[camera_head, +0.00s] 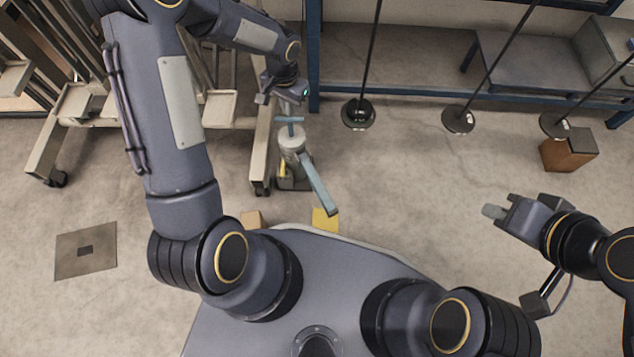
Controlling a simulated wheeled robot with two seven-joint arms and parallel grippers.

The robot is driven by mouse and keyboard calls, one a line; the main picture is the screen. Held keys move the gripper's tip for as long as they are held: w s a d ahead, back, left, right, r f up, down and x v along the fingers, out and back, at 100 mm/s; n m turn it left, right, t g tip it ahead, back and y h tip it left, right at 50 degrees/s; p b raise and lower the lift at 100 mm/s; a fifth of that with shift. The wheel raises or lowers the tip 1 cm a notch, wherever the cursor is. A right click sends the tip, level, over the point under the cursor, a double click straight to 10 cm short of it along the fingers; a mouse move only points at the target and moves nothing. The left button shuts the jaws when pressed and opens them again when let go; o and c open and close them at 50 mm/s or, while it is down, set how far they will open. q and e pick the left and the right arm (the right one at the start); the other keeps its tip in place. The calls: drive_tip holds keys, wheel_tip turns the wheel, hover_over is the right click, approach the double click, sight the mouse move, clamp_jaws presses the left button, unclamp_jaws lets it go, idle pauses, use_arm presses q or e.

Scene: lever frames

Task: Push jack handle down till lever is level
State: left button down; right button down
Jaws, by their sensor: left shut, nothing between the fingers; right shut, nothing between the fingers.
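The jack (291,143) stands on the floor ahead of my base, with a pale round body on a dark foot. A light-blue lever (319,187) slopes from its body toward my base, its near end to the lower right. A small light-blue T-shaped piece (290,120) shows at the jack's top. My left gripper (284,101) is shut and empty just above and behind that piece in the picture; I cannot tell if they touch. My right gripper (492,211) is shut and empty, far to the right of the jack.
A beige metal rack (262,150) stands close left of the jack. Several poles on round black bases (358,114) stand to the back right, with a brown box (568,150). A yellow piece (325,219) lies by my base. Floor between the jack and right gripper is clear.

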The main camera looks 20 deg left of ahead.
sight(289, 118)
use_arm(q)
drive_tip(key=shift+f, duration=0.1)
drive_tip(key=shift+f+b, duration=2)
drive_tip(key=shift+f, duration=0.6)
wheel_tip(289, 118, up, 9)
drive_tip(key=p, duration=0.7)
drive_tip(key=shift+r, duration=0.2)
drive_tip(key=shift+f, duration=0.1)
